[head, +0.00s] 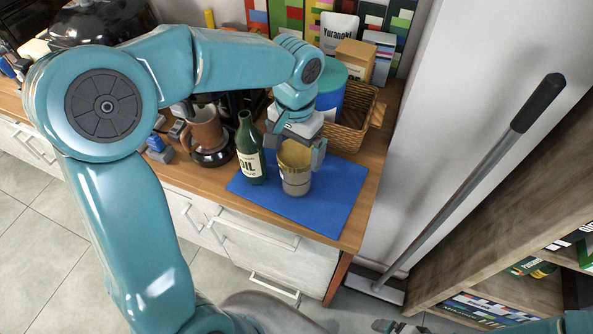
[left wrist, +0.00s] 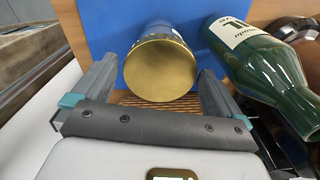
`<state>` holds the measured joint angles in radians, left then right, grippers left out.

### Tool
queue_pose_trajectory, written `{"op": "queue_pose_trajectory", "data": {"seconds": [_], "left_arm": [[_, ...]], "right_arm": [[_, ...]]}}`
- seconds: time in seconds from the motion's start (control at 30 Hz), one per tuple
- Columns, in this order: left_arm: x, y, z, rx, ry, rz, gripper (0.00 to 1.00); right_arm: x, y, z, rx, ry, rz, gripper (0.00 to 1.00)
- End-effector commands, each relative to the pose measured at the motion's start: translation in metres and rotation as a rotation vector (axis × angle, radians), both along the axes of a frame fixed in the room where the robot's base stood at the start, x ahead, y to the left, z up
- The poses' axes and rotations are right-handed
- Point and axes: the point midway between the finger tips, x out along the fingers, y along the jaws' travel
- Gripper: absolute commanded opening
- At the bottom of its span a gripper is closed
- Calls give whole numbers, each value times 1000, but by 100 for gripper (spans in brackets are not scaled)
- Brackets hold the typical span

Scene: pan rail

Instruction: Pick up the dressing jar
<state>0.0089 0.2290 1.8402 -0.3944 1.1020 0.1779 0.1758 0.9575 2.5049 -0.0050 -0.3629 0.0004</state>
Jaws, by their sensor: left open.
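The dressing jar (head: 296,182), with a wide gold lid and a pale band on its body, stands upright on a blue mat (head: 323,205). In the left wrist view the jar's gold lid (left wrist: 160,68) faces me. My left gripper (head: 296,152) is open, with one finger on each side of the jar near its lid. In the left wrist view the fingers of my left gripper (left wrist: 158,80) show gaps to the jar. Part of my right gripper (head: 392,326) shows at the bottom edge, mostly cut off.
A coffee pot (head: 212,152) is further left. A wicker basket (head: 348,128) and boxes are behind. The mat's front right is clear.

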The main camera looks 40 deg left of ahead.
Motion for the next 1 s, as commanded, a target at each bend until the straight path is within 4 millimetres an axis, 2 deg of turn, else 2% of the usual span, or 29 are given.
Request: {"op": "queue_pose_trajectory", "data": {"seconds": [0.33,0.6,0.63,0.67,0.8,0.87,0.9,1.0], "left_arm": [[5,2,-47,0,4,-2,100],[6,2,-52,-1,-1,-2,100],[6,2,-52,-1,-1,-2,97],[6,2,-52,-1,0,-2,87],[6,2,-52,-1,0,-2,41],[6,2,-52,0,0,-2,41],[6,2,-51,0,-2,-2,33],[6,2,-51,0,-2,-2,33]], "right_arm": [[0,0,11,0,0,0,100],[0,0,11,0,0,0,100],[0,0,11,0,0,0,100],[0,0,11,0,0,0,100],[0,0,11,0,0,0,100],[0,0,11,0,0,0,100],[0,0,11,0,0,0,100],[0,0,11,0,0,0,100]]}}
